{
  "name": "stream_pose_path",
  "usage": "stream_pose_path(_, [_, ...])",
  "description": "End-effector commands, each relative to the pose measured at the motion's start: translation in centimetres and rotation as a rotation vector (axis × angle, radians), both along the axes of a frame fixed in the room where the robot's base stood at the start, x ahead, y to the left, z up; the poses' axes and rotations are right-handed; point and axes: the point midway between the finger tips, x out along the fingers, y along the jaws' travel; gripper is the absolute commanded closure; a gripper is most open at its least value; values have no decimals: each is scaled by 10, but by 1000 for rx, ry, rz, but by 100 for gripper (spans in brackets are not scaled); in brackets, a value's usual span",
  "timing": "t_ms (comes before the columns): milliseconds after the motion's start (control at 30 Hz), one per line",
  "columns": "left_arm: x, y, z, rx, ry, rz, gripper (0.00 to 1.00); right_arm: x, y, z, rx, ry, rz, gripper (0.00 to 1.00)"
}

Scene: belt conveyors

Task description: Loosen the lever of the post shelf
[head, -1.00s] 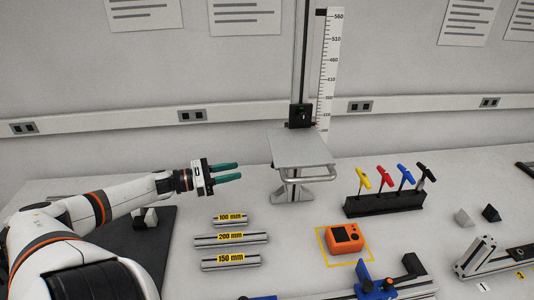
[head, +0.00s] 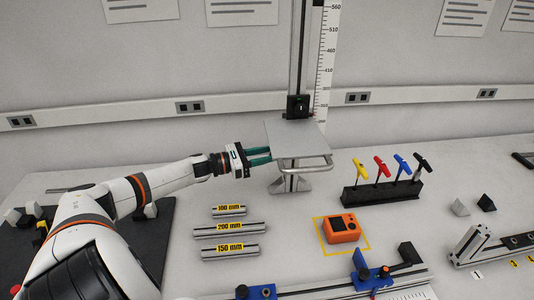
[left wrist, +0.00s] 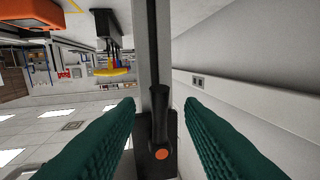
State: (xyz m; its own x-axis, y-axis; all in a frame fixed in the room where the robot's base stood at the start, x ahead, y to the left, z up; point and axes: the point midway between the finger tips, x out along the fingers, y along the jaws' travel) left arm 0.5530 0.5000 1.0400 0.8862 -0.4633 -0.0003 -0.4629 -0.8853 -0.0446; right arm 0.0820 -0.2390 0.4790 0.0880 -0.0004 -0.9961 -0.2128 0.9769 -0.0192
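The post shelf has a grey plate (head: 296,143) with a front handle bar, carried on an upright post (head: 306,50). A black clamp block (head: 298,106) sits on the post just behind the plate. In the left wrist view a black lever (left wrist: 159,115) hangs along the post, with an orange round spot (left wrist: 161,154) below it. My left gripper (head: 271,156) is at the left edge of the plate, fingers pointing right. In the left wrist view its green fingers (left wrist: 160,105) are apart, on either side of the lever in the picture; I see no contact. My right gripper is not in view.
A height scale (head: 326,60) stands beside the post. A black rack (head: 382,194) of colored T-handle tools and an orange device (head: 341,228) lie to the right. Labelled bars (head: 230,230) lie in front. A blue-clamped rail (head: 330,289) is at the front edge.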

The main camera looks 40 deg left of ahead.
Motion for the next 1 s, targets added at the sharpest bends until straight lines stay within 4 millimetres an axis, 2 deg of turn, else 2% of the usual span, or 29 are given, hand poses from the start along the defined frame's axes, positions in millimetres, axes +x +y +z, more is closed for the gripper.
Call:
stream_pose_path(200, [10, -6, 1, 0, -1, -1, 65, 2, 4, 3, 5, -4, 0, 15])
stream_pose_path(500, [11, -6, 0, 0, 0, -1, 65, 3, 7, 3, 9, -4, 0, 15])
stream_pose_path(700, [11, -6, 0, 0, 0, -1, 98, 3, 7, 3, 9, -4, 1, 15])
stream_pose_path(1000, [10, -7, 1, -15, 11, -1, 100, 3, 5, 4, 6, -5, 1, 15])
